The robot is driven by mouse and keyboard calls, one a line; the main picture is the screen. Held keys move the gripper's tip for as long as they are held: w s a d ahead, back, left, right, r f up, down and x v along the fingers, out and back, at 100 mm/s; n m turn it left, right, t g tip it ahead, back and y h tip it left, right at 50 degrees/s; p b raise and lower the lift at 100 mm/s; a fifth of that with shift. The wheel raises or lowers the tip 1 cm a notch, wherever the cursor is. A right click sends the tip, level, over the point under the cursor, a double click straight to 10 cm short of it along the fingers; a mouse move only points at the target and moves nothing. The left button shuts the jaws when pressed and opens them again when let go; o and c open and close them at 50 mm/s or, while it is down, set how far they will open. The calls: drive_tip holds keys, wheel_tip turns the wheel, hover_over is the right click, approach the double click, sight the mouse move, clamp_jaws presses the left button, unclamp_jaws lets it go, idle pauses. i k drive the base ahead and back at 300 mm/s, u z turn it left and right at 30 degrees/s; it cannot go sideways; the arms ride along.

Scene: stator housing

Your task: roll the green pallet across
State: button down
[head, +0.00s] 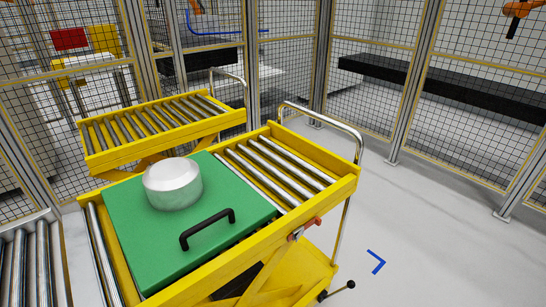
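The green pallet (150,237) is a flat square board with a black bar handle (208,228) near its front right edge. A silver, rounded cylindrical housing (173,184) stands on it toward the back. The pallet lies on the rollers of a yellow roller cart (325,207). Bare rollers (274,168) show on the cart to the right of the pallet, and a strip of rollers (100,250) shows along its left side. My gripper is not in this view.
A second yellow roller cart (160,125) stands behind. Another roller conveyor (38,262) lies at the lower left, close to the cart. A chrome push handle (340,125) rises at the cart's far right end. Mesh fencing (285,70) encloses the back. Floor at right (440,250) is clear.

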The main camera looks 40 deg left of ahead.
sight(168, 220)
drive_tip(key=i, duration=2)
drive_tip(key=u, duration=3.55)
drive_tip(key=i, duration=0.5)
